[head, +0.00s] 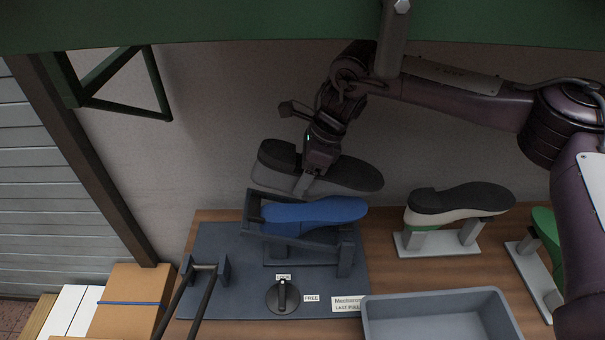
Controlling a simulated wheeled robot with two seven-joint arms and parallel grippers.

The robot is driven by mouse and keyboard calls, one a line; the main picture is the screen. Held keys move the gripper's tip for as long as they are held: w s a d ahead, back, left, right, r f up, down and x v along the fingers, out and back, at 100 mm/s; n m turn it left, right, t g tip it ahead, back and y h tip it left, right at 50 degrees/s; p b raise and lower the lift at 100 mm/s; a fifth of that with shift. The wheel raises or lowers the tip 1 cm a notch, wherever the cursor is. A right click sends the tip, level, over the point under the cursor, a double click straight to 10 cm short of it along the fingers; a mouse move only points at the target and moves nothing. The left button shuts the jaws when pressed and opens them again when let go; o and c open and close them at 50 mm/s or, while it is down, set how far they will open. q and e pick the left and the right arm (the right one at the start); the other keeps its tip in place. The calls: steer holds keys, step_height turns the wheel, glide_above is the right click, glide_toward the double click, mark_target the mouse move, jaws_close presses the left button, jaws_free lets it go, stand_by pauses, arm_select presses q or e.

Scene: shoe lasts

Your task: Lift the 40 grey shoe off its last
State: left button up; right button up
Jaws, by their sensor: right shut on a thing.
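The grey shoe (272,178) has a black sole that faces up. My right gripper (308,178) is shut on it near its middle and holds it in the air. The shoe is above and behind the blue last (315,212) in the picture, apart from it. The blue last is bare and lies sole-up in a dark frame (345,255) on the dark base plate (225,255). The shoe's size mark cannot be seen. My left gripper is out of view.
A black knob (283,296) sits by LOCK and FREE labels, its handle pointing up in the picture toward LOCK. A black-soled pale shoe (460,200) stands on another last at right, beside a green last (546,232). A grey tray (440,318) is at the front.

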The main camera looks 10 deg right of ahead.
mark_target(299, 163)
steer(key=shift+r+p, duration=1.4)
steer(key=shift+r, duration=0.9)
